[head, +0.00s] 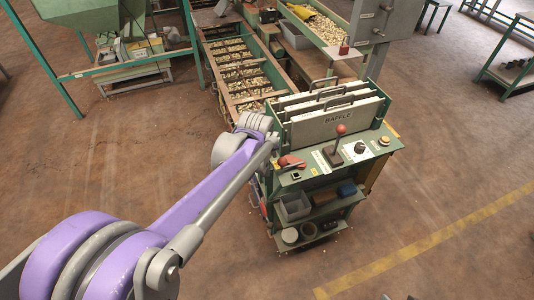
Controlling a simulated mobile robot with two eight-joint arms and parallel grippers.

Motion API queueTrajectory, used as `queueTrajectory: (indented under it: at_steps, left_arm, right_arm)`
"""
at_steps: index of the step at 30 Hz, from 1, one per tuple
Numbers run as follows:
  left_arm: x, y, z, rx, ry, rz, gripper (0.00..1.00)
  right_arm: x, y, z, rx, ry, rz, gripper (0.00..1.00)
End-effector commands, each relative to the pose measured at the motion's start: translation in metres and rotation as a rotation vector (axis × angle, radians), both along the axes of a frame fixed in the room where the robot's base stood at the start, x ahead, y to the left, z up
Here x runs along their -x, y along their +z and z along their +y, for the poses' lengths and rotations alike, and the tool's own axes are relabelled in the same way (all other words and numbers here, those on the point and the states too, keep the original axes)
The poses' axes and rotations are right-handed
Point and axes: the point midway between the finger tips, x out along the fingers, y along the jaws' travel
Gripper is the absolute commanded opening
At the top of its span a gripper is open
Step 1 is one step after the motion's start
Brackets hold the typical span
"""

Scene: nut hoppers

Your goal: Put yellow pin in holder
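My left arm reaches in from the lower left, and its wrist end (258,125) is at the left side of the green control stand (325,175). The fingers of my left gripper are too small and covered to make out, so its opening and any held thing cannot be told. A yellowish round knob (384,141) sits on the right of the panel; I cannot tell whether it is the yellow pin. No holder can be picked out clearly. My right gripper is not in view.
The panel carries a red-ball lever (340,130), a black dial (360,148) and a red part (291,162). Baffle plates (335,120) stand behind it. A grey bin (295,207) is on the shelf below. A nut-filled conveyor (240,70) runs behind.

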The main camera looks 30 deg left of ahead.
Motion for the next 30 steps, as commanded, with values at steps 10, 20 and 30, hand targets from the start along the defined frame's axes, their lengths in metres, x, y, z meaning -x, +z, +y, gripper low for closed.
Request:
queueTrajectory:
  at_steps: [10, 20, 30]
  left_arm:
    - [0.000, -0.011, 0.000, 0.000, 0.000, 0.000, 0.00]
    - [0.000, -0.012, 0.000, 0.000, 0.000, 0.000, 0.00]
    - [0.000, -0.012, 0.000, 0.000, 0.000, 0.000, 0.73]
  right_arm:
    - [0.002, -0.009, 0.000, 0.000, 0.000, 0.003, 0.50]
    - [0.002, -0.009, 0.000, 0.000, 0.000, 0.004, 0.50]
    - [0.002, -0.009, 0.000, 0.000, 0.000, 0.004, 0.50]
